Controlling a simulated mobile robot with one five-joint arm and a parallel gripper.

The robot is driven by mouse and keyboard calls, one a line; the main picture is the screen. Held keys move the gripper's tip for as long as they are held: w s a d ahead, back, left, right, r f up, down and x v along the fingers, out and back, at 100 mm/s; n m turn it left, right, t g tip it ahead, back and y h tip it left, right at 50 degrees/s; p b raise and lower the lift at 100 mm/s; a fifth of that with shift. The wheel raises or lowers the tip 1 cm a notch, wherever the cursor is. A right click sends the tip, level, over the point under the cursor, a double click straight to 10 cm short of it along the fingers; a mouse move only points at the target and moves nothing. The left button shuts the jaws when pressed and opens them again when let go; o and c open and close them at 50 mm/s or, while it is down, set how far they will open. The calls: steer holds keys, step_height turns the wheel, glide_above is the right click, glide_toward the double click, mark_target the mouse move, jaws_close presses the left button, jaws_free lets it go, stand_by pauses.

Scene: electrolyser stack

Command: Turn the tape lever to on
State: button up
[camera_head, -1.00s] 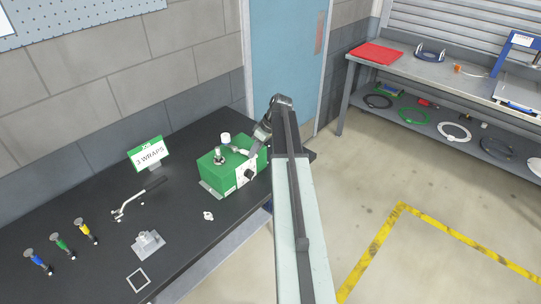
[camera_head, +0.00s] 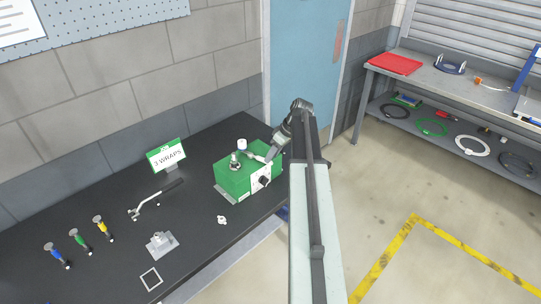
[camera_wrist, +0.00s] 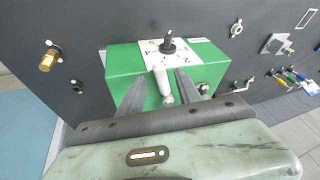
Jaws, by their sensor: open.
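A green box (camera_head: 233,181) stands at the right end of the black bench. It also shows in the wrist view (camera_wrist: 124,68), with a white numbered plate (camera_wrist: 184,60) and a black knob (camera_wrist: 168,42). A white rod-like handle (camera_wrist: 162,80), which may be the tape lever, points toward the wrist camera. My gripper (camera_wrist: 160,96) is open, its two grey fingers on either side of this white handle. I cannot tell whether they touch it. In the head view my gripper (camera_head: 270,156) is at the box's right side. Any on mark is not legible.
A "3 WRAPS" sign (camera_head: 167,156) stands behind a lever-like tool (camera_head: 155,199). Small blue, green and yellow-handled tools (camera_head: 103,227) are at the left. A grey block (camera_head: 161,244) sits near the front edge. A brass fitting (camera_wrist: 48,61) shows in the wrist view. Floor to the right is clear.

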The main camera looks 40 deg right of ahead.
steer(key=p+v, duration=0.4)
steer(key=v, duration=0.1)
steer(key=shift+s+d+r, duration=0.1)
steer(key=shift+r, duration=0.2)
